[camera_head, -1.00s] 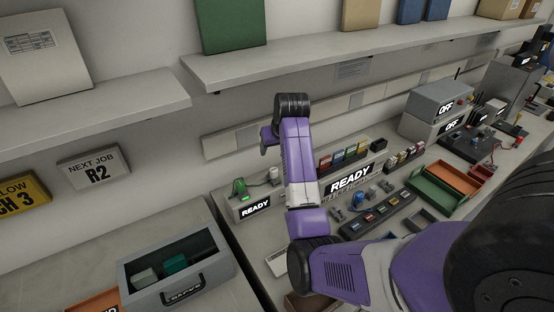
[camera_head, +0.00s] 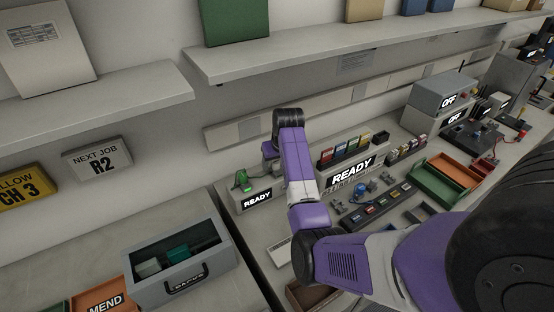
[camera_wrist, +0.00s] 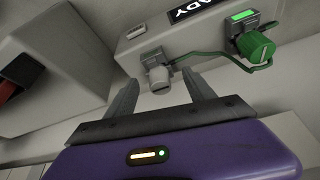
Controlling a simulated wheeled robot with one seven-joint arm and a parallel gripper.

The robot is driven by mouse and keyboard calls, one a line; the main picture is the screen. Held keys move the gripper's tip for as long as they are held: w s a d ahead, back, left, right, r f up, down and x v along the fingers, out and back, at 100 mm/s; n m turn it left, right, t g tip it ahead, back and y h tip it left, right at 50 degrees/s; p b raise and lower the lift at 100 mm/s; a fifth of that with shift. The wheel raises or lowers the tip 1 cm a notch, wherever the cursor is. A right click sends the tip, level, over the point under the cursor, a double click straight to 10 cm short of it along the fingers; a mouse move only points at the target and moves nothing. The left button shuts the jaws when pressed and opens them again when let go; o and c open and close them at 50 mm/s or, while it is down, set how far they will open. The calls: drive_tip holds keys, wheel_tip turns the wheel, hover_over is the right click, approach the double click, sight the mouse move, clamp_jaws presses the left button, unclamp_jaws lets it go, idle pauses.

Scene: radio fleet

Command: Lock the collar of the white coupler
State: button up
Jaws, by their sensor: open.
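The white coupler (camera_wrist: 159,78) is a short pale cylinder with a slot across its face, set in a grey mount on the front of a light grey unit. In the wrist view my gripper (camera_wrist: 161,82) is open, with one finger on each side of the coupler. I cannot tell whether either finger touches it. A green coupler (camera_wrist: 256,48) sits to the right, with a green cable looping from it toward the white coupler's mount. In the head view the green coupler (camera_head: 241,179) shows left of my arm, which hides the white coupler and my gripper.
The unit has a READY sign (camera_head: 258,200) and a lit green indicator (camera_wrist: 243,15). A grey open box (camera_head: 180,262) stands on the left bench. A rack of coloured modules (camera_head: 353,146) and a green and orange tray (camera_head: 452,180) lie to the right. A shelf (camera_head: 340,55) runs above.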

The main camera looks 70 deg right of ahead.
clamp_jaws()
drive_tip(key=shift+w+r+m+g+p, duration=0.1)
drive_tip(key=shift+m+g+p, duration=0.4)
drive_tip(key=shift+m, duration=0.6)
drive_tip(key=shift+m+g+h, duration=0.3)
drive_tip(key=shift+m+h, duration=0.2)
drive_tip(key=shift+m, duration=0.7)
